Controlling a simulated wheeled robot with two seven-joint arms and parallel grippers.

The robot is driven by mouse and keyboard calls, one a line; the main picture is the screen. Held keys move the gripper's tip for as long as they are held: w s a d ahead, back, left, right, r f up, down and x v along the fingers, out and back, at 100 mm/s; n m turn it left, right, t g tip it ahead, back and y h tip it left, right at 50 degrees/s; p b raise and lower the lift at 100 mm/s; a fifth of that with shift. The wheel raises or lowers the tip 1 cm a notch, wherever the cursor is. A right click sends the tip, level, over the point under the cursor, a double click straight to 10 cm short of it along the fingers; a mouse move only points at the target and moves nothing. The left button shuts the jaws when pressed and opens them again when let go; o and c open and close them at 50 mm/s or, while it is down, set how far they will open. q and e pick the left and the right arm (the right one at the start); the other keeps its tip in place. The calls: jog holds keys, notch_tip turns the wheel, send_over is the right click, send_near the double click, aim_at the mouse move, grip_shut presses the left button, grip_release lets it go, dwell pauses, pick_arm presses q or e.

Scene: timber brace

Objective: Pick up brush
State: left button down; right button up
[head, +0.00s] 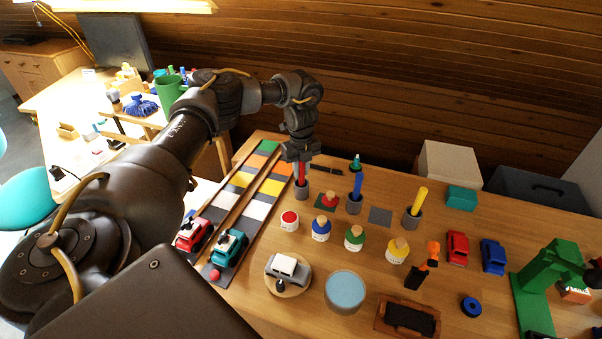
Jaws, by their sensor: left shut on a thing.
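A brush with a red handle (301,173) stands upright in a small grey cup (302,192) near the back of the wooden table. My left gripper (301,160) points down from above and is shut on the top of the red handle. The gripper hides the handle's top, and the cup hides its lower end. A blue-handled brush (357,184) and a yellow-handled one (419,198) stand in similar grey cups to the right. My right gripper is not in view.
A dark pen (326,171) lies behind. Toy cars (230,248) sit on a coloured track at left. A green stand (548,282) and a dark-topped tray (382,325) are at right.

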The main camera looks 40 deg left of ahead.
pick_arm(q)
notch_tip(320, 180, up, 10)
jog(key=shift+f, duration=0.2)
dwell(0.8)
